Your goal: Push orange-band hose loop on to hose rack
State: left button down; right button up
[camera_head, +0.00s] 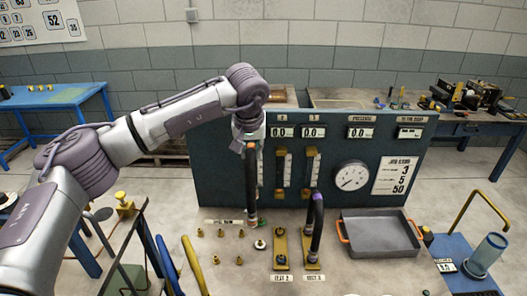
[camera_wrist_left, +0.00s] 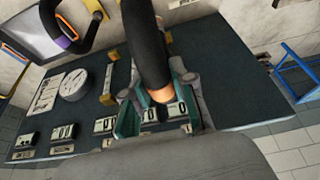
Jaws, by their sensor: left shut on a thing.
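My left gripper (camera_head: 249,140) is shut on the orange-band hose loop, a black hose (camera_head: 251,180). The hose hangs down in front of the blue-grey panel, its lower end close to small fittings on the bench; whether it touches is unclear. In the left wrist view the gripper's green-padded fingers (camera_wrist_left: 155,108) sit either side of the hose (camera_wrist_left: 146,45) at its orange band (camera_wrist_left: 162,95). My right gripper is not in view.
A purple-band black hose (camera_head: 316,225) stands on a yellow plate, right of another yellow plate (camera_head: 280,246). A grey tray (camera_head: 382,236) with orange handles lies farther right. The gauge panel (camera_head: 225,165) stands behind. Yellow (camera_head: 194,266) and blue (camera_head: 166,265) hoses are at front left.

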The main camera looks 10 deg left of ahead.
pick_arm(q)
jog(key=s+a+b, duration=0.1)
jog(key=s+a, duration=0.1)
jog(key=a, duration=0.8)
jog(key=s+a+b, duration=0.2)
jog(key=s+a, duration=0.1)
jog(key=a, duration=0.6)
notch_tip(320, 180, down, 15)
jog(key=b, duration=0.8)
jog(key=shift+w+b, duration=0.15)
jog(key=shift+b, duration=0.2)
dwell(0.6)
jog(key=shift+f, duration=0.2)
jog(key=shift+f+b, duration=0.55)
jog(key=shift+f, duration=0.75)
dwell(2.2)
